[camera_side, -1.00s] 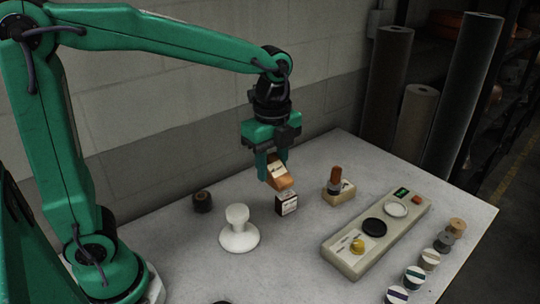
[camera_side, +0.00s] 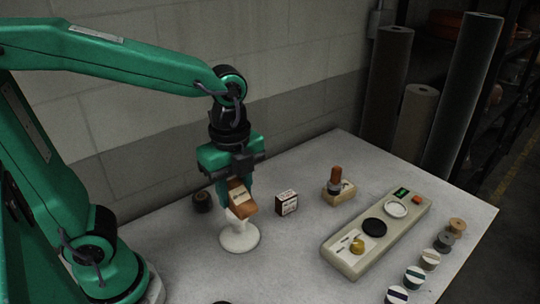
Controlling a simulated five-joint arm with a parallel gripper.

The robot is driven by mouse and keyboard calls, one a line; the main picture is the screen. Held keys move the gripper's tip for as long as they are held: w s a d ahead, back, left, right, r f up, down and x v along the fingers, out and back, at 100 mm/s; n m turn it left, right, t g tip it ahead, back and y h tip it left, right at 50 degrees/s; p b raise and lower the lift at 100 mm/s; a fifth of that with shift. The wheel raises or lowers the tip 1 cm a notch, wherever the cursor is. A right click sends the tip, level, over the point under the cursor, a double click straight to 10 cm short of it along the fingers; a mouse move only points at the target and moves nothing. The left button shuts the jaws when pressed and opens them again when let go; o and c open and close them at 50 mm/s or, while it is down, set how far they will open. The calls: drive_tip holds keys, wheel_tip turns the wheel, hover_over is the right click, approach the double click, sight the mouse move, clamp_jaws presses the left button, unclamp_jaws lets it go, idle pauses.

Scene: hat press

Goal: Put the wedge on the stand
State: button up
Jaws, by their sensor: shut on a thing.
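The wedge (camera_side: 242,200) is an orange-brown block with a pale label on its face. My gripper (camera_side: 237,190) is shut on it and points down. The white stand (camera_side: 239,238) has a wide round base and stands on the table directly below the wedge in this view. The wedge and a gripper finger cover the top of the stand. I cannot tell whether the wedge touches the stand or hangs just above it.
A small dark box with a white label (camera_side: 287,202) stands right of the stand. A dark spool (camera_side: 202,202) is to its left. A wooden block with a stamp (camera_side: 337,190), a control panel (camera_side: 352,262) and several spools (camera_side: 430,259) are further right on the grey table (camera_side: 290,265).

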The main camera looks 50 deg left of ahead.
drive_tip(key=w+a+f, duration=0.1)
drive_tip(key=a+f, duration=0.1)
drive_tip(key=a, duration=0.1)
drive_tip(key=w+a+f, duration=0.2)
drive_tip(key=a, duration=0.1)
drive_tip(key=w+a+f, duration=0.2)
drive_tip(key=a, duration=0.2)
drive_tip(key=shift+f, duration=2.3)
drive_tip(key=shift+f, duration=0.2)
drive_tip(key=o, duration=1)
drive_tip(key=shift+r, duration=0.1)
wheel_tip(320, 180, up, 12)
drive_tip(key=shift+s+d+r, duration=0.1)
drive_tip(key=shift+r, duration=0.05)
